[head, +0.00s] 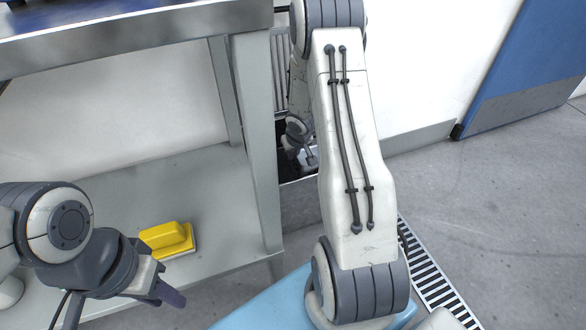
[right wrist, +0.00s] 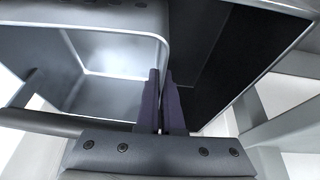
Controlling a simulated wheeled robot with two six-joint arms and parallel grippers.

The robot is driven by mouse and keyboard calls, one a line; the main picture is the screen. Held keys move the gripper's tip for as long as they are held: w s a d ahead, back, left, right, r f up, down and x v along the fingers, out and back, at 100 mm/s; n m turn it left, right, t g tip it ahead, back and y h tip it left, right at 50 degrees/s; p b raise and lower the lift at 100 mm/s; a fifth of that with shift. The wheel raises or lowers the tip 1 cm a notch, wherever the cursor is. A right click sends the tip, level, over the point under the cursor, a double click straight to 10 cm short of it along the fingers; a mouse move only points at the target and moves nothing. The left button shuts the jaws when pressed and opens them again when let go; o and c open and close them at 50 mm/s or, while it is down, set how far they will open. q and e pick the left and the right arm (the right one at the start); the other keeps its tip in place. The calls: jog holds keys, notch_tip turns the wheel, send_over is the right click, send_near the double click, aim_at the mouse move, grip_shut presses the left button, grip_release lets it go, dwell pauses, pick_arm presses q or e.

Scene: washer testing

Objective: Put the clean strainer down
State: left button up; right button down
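My right arm reaches down the middle of the head view, and its gripper (head: 303,155) is low beside the metal table, over a dark opening. In the right wrist view, my right gripper (right wrist: 161,75) has its two dark fingers nearly together on the wall of a grey metal container with a rounded rim, which appears to be the strainer (right wrist: 157,22). The fingers hide part of that wall. In the head view the strainer cannot be made out clearly. My left gripper (head: 165,288) is at lower left, in front of the lower shelf; its finger gap is not clear.
A metal table (head: 130,38) with a lower shelf (head: 215,205) fills the left. A yellow-handled brush or sponge (head: 166,238) lies on the shelf. A metal trough wall (head: 301,205) stands below my right gripper. A floor grate (head: 432,275) and open floor lie right.

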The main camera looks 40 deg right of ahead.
aim_at(293, 164)
jog(key=shift+f+b, duration=1.65)
jog(key=shift+f, duration=0.1)
jog(key=shift+f+b, duration=0.6)
jog(key=c, duration=1.1)
grip_release()
jog(key=shift+o, duration=0.2)
jog(key=shift+r, duration=0.15)
